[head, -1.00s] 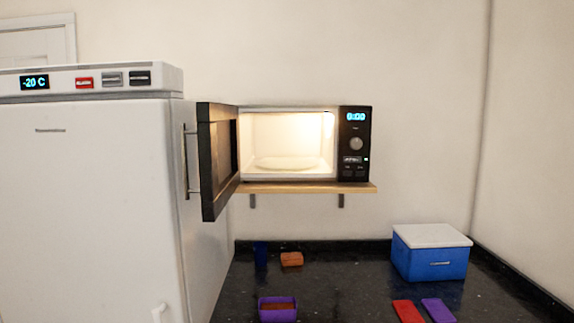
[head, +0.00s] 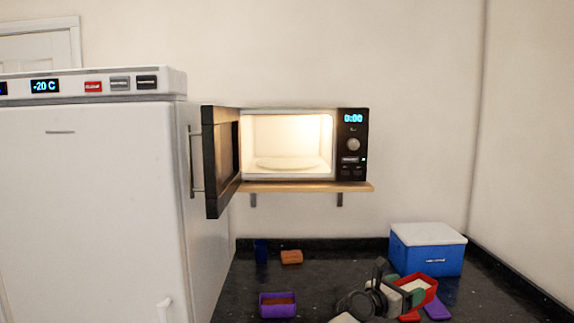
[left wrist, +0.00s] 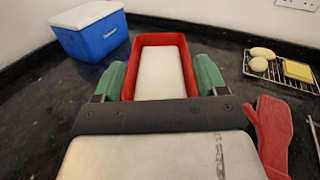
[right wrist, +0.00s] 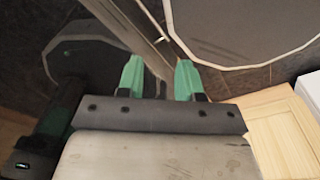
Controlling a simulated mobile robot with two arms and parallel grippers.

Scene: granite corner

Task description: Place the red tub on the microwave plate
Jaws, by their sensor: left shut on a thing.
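The red tub (head: 429,294) holds a whitish block and is in my left gripper (head: 406,289), over the right part of the dark counter in the head view. In the left wrist view the tub (left wrist: 159,40) sits between the two green fingers (left wrist: 163,83), which press its sides. The microwave (head: 353,128) stands on a wooden shelf with its door (head: 222,160) swung open to the left. Its pale round plate (head: 287,163) is lit and empty inside. My right gripper (right wrist: 158,78) shows only in the right wrist view, fingers apart with nothing between them.
A blue cooler box (head: 428,256) with a white lid stands behind the tub. A purple tub (head: 277,311), an orange-brown block (head: 291,257) and a dark blue cup (head: 261,252) are on the counter. A white freezer (head: 90,200) stands left. A wire rack (left wrist: 281,72) holds food.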

